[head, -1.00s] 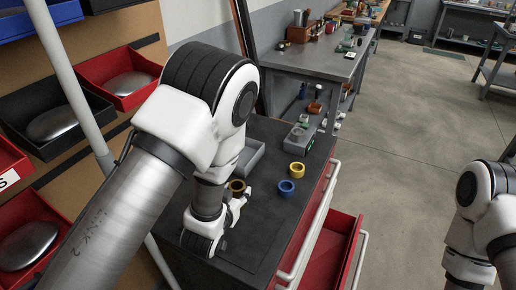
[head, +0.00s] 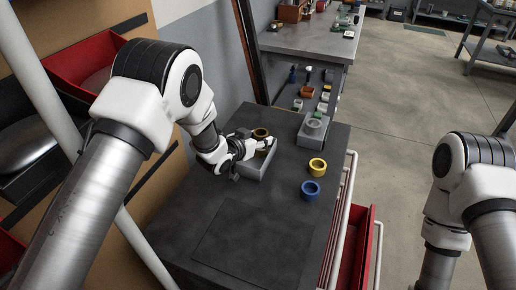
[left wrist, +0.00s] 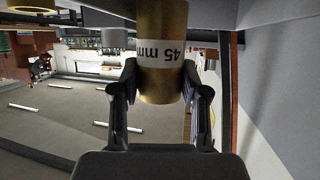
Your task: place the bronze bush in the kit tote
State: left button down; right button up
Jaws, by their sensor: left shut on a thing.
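The bronze bush (head: 261,133) is a short brown-gold ring in the head view. In the left wrist view it is a bronze cylinder (left wrist: 162,88) with a white "45 mm" label, between both fingers. My left gripper (head: 263,146) is shut on it. The kit tote (head: 257,170), a small grey open box on the dark cabinet top, is directly under the gripper. The bush shows at the tote's far side, and the gripper hides part of the inside. I cannot tell how high the bush is above the tote floor. My right gripper is out of view.
A yellow ring (head: 317,167) and a blue ring (head: 310,190) stand right of the tote on the cabinet top (head: 215,205). A grey fixture (head: 313,130) stands behind them. A red drawer (head: 357,245) is open at right. The front of the top is clear.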

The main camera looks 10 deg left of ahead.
pick_arm(q)
notch_tip(320, 180, down, 2)
jog(key=shift+s+d+f, duration=0.15)
jog(key=shift+f, duration=0.3)
jog(key=c, duration=0.6)
grip_release()
jog(key=v, duration=0.7)
jog(key=shift+s+r, duration=0.1)
jog(key=shift+s, duration=0.15)
